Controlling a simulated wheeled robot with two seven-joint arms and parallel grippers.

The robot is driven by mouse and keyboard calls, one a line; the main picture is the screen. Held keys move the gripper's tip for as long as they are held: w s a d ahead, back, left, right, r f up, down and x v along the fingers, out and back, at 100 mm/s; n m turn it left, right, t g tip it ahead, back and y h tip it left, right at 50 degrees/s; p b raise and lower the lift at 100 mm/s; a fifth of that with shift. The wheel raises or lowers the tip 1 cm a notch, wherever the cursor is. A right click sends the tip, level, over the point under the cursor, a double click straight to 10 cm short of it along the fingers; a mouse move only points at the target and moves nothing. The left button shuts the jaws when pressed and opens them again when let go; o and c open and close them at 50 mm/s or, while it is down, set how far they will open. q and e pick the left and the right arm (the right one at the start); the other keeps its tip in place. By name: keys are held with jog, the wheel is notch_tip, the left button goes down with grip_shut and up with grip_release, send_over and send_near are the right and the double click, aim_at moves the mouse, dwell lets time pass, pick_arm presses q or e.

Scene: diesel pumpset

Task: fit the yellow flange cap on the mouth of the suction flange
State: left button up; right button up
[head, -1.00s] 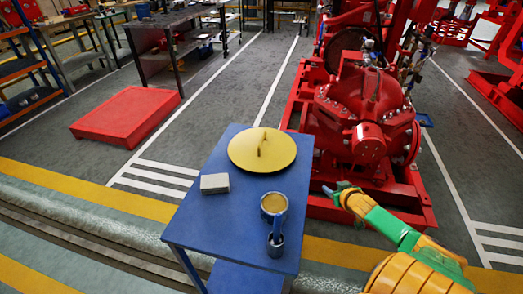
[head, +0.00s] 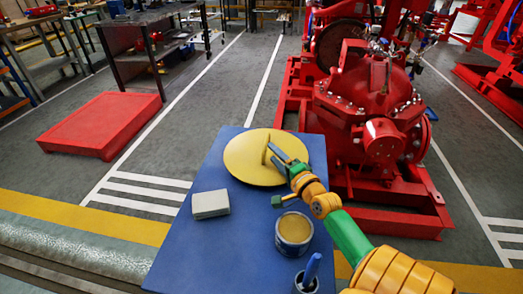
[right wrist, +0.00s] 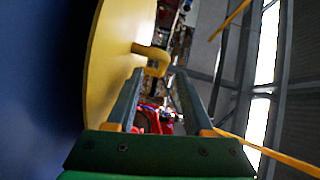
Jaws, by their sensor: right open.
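The yellow flange cap (head: 243,163) is a round disc lying flat on the blue table, with an upright handle (head: 265,149) at its middle. My right gripper (head: 273,152) is open and reaches in low over the cap, its fingertips at the handle. In the right wrist view the gripper (right wrist: 157,85) has its two fingers apart, with the yellow handle (right wrist: 157,60) in the gap near the tips. The cap (right wrist: 108,45) shows edge-on at left there. The red pump (head: 365,110) stands behind right of the table; I cannot tell which opening is the suction flange mouth. My left gripper is not in view.
The blue table (head: 195,245) also carries a pale grey block (head: 210,204), an open tin (head: 294,232) and a small cup (head: 306,283) with a blue-handled tool. A red platform (head: 100,125) lies on the floor at left. Floor between platform and table is clear.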

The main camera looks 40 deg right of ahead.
aim_at(266, 143)
jog(key=b+x, duration=0.1)
jog(key=x, duration=0.5)
jog(key=shift+w+d+r, duration=0.1)
jog(key=shift+w+d, duration=0.05)
jog(key=shift+d, duration=0.1)
jog(key=shift+r, duration=0.1)
grip_shut()
dwell(0.9)
